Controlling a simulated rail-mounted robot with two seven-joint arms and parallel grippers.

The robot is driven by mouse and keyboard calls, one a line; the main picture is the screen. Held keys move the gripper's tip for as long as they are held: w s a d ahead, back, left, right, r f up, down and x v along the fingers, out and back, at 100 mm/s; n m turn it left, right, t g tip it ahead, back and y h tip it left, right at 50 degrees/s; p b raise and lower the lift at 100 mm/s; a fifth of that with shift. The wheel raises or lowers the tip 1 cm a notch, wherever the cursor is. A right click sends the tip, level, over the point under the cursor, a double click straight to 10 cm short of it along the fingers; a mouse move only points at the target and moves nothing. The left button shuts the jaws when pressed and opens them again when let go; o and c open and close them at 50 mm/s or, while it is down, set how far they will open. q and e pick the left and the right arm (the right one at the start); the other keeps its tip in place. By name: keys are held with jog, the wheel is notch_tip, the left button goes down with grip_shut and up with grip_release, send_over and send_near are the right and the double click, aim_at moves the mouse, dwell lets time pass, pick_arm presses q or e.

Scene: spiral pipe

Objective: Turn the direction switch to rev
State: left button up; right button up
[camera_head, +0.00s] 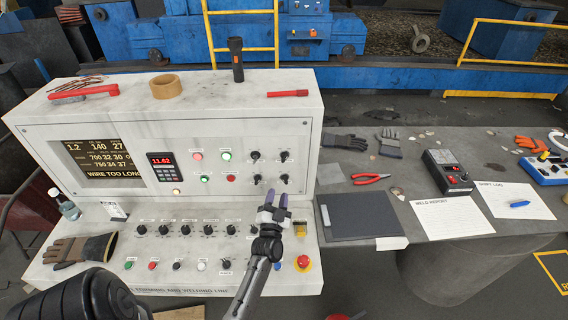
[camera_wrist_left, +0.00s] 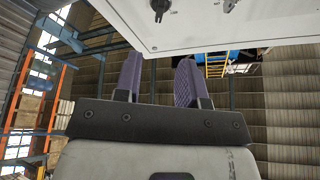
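Several black rotary switches sit at the right end of the console's upright panel: an upper left one (camera_head: 255,156), an upper right one (camera_head: 285,156), a lower left one (camera_head: 256,179) and a lower right one (camera_head: 284,178). Their labels are too small to read, so I cannot tell which is the direction switch. My left gripper (camera_head: 276,197) is just below the lower pair, its purple-grey fingers pointing up toward the panel. It is open and empty, and the wrist view shows a gap between the fingers (camera_wrist_left: 160,80). Two black knobs show at that view's top edge. My right gripper is out of view.
Below is a sloped desk with a row of black knobs (camera_head: 186,230), coloured buttons and a red emergency stop (camera_head: 302,263). A flashlight (camera_head: 236,60) and tape roll (camera_head: 166,86) stand on top. A grey table (camera_head: 440,150) with tools and papers stands right.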

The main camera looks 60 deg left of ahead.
aim_at(284, 160)
pick_arm(q)
jog(key=p+x, duration=0.1)
jog(key=x, duration=1.1)
jog(key=shift+w+a+r, duration=0.15)
jog(key=shift+w+a, duration=0.05)
jog(key=shift+c, duration=0.2)
grip_shut()
